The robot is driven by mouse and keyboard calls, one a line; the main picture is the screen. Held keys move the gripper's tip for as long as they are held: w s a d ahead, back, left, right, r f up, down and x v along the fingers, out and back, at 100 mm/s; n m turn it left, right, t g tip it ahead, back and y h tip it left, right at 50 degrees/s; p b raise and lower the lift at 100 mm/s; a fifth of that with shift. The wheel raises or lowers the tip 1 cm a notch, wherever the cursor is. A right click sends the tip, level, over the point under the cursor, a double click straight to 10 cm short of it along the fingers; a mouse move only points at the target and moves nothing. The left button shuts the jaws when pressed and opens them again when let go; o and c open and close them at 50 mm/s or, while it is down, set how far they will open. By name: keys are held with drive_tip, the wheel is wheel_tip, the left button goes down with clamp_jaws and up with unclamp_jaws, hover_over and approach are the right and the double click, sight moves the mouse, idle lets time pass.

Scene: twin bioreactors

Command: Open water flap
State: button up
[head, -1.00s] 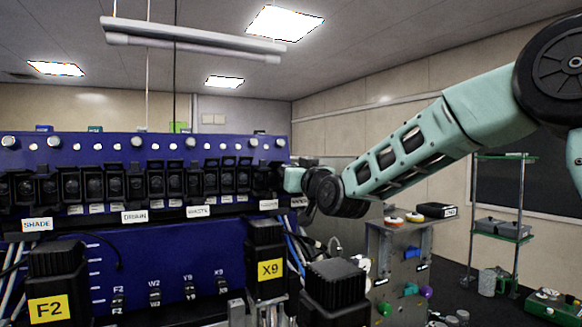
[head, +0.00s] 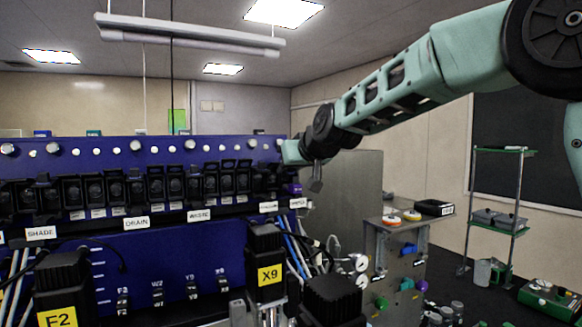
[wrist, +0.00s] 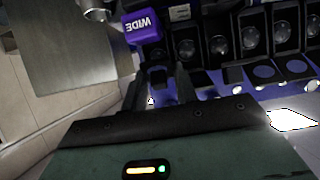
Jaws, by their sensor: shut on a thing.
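A blue panel (head: 150,260) carries a row of black hinged flaps (head: 155,185) with white labels below. I can read SHADE, DRAIN and WASTE, but the labels at the right end are too small to read. My gripper (wrist: 160,82) is at the panel's right end, pointing at its face. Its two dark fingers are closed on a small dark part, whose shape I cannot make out. A purple block marked WIDE (wrist: 143,27) lies just beyond the fingertips. In the head view, my wrist hides the fingertips and part of the flap row's right end.
Round black sockets (wrist: 250,35) line the panel right of the fingers in the wrist view. A grey metal plate (wrist: 70,45) stands to the left. Black motor units, one marked X9 (head: 267,265), rise in front of the panel. A trolley (head: 395,260) stands at right.

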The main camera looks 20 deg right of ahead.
drive_tip(key=g, duration=0.3)
drive_tip(key=shift+w+r+h, duration=0.15)
drive_tip(key=shift+r+h, duration=0.15)
drive_tip(key=shift+r, duration=0.05)
drive_tip(key=shift+g+p, duration=0.45)
drive_tip(key=shift+g, duration=0.85)
